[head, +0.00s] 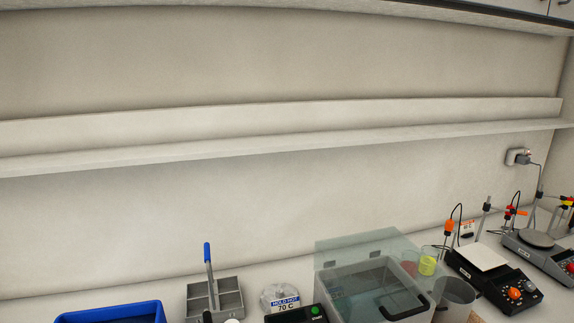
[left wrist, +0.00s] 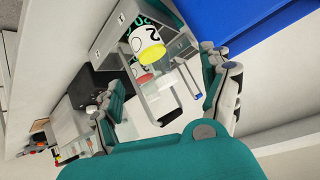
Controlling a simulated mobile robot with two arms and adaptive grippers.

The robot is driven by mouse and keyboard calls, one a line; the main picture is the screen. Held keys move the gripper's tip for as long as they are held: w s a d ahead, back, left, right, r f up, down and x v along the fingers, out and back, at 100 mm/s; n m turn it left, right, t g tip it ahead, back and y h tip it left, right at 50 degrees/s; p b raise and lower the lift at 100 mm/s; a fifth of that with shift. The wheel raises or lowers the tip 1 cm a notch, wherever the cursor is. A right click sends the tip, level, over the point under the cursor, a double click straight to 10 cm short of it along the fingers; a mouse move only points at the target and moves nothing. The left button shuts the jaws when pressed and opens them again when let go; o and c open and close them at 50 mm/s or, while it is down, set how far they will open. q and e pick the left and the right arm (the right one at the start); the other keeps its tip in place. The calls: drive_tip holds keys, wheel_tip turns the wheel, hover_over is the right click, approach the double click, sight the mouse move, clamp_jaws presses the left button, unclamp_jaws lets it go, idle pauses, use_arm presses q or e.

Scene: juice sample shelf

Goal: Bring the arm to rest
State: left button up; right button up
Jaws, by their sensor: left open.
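My left gripper (left wrist: 160,92) shows in the left wrist view with its teal-and-grey fingers spread apart. I see nothing held between them. Beyond the fingers is a white container (left wrist: 144,36) with a yellow end and dark markings, by a grey compartmented caddy (left wrist: 108,38). Another container with a reddish end (left wrist: 142,78) shows beside it. The picture is strongly tilted, so exact distances are hard to tell. Neither gripper nor arm shows in the head view. My right gripper is in neither view.
The wall shelf (head: 300,143) is empty. The blue bin (left wrist: 228,18) is close beside my left gripper.

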use_arm(q)
drive_tip(key=s+f+g+h, duration=0.1)
drive_tip(key=s+f+g, duration=0.7)
drive_tip(key=s, duration=0.7)
drive_tip(key=s+f+b+x, duration=0.1)
drive_tip(key=s+b+x, duration=0.2)
drive_tip(key=x, duration=1.2)
drive_tip(key=s+a+b+x, duration=0.1)
drive_tip(key=s+b+x, duration=0.2)
drive_tip(key=x, duration=1.2)
drive_tip(key=s+a+f+b, duration=0.1)
drive_tip(key=s+f+b, duration=0.1)
drive_tip(key=s+f, duration=0.6)
drive_tip(key=s+a+f+g+b, duration=0.1)
drive_tip(key=s+f+b, duration=0.1)
drive_tip(key=s+f, duration=0.7)
wheel_tip(320, 180, down, 6)
drive_tip(key=shift+s+f, duration=0.2)
